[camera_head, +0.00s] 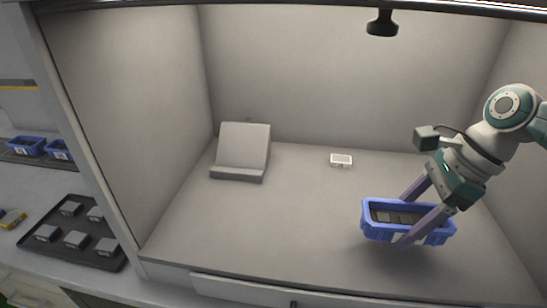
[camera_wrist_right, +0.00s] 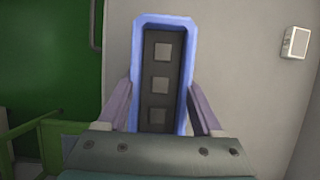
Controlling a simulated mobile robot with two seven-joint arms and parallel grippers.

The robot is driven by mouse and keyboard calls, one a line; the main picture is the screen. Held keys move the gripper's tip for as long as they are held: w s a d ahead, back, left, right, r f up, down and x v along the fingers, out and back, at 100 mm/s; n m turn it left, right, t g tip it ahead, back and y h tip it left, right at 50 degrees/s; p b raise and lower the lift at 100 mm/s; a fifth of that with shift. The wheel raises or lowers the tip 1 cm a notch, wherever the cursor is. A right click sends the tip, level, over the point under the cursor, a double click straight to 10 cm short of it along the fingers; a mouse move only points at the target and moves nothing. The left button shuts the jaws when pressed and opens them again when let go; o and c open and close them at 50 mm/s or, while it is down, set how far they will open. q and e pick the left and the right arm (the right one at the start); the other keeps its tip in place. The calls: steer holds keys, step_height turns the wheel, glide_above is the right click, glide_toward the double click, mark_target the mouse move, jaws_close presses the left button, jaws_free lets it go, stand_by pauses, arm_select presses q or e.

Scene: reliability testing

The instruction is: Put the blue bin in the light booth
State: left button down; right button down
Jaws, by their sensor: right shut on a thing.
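The blue bin (camera_head: 375,232) is inside the light booth (camera_head: 290,215), over the right part of its floor. It holds dark grey pieces in a row. My right gripper (camera_head: 412,212) is shut on the bin, with one finger on each long side. The right wrist view also shows the bin (camera_wrist_right: 160,19) between the two fingers (camera_wrist_right: 160,108). I cannot tell for sure whether the bin's bottom touches the booth floor. My left gripper is not in view.
A grey angled stand (camera_head: 243,148) and a small white device (camera_head: 341,159) are on the booth floor. A dark lamp (camera_head: 382,24) hangs above. Outside at left are a black tray (camera_head: 75,247) and more blue bins (camera_head: 27,146) on a shelf. The booth's middle floor is clear.

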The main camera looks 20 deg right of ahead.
glide_above(330, 239)
steer(key=s+d, duration=0.1)
steer(key=d, duration=0.1)
steer(key=shift+s, duration=0.2)
steer(key=b+x, duration=0.2)
steer(key=x, duration=0.1)
steer(key=shift+w, duration=0.1)
steer(key=shift+f, duration=0.35)
steer(key=shift+f, duration=0.1)
